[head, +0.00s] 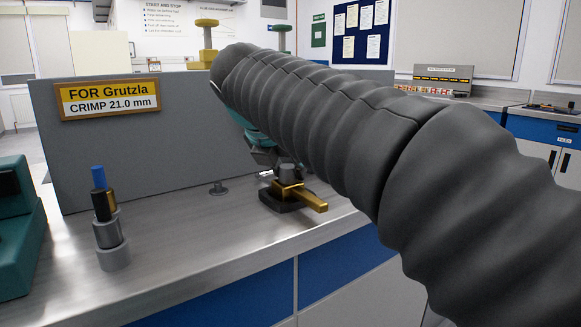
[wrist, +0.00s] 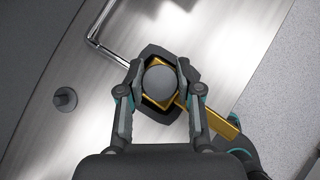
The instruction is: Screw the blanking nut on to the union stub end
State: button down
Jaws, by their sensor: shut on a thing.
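A grey round piece, which I take for the blanking nut (wrist: 160,82), sits between my gripper's fingers (wrist: 160,70) in the wrist view. My gripper is shut on it from both sides. Under it is a brass fitting (head: 288,190) with a brass bar (head: 314,203) sticking out to the right, on a dark base (head: 280,204) on the bench. The nut shows in the head view (head: 288,171) as a short grey cylinder directly above the brass. The union stub end is hidden under the nut, and I cannot tell how far the threads engage.
A small grey peg (head: 218,188) stands left of the fitting. Stacked grey cylinders with a blue-topped piece (head: 108,225) stand further left, near a green machine (head: 20,225). A grey panel (head: 130,130) rises behind. A bent metal rod (wrist: 97,40) lies near the base.

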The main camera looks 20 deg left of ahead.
jog(key=m+g+h, duration=0.1)
jog(key=m+h, duration=0.2)
jog(key=m, duration=0.1)
jog(key=shift+w+a+f+m, duration=0.1)
jog(key=shift+m, duration=0.3)
jog(key=m+g+h, duration=0.1)
jog(key=m+h, duration=0.1)
jog(key=m, duration=0.1)
jog(key=shift+g, duration=0.3)
jog(key=shift+m+g+h, duration=0.4)
jog(key=shift+m+g, duration=0.2)
jog(key=shift+m, duration=0.5)
jog(key=shift+c, duration=1.9)
grip_release()
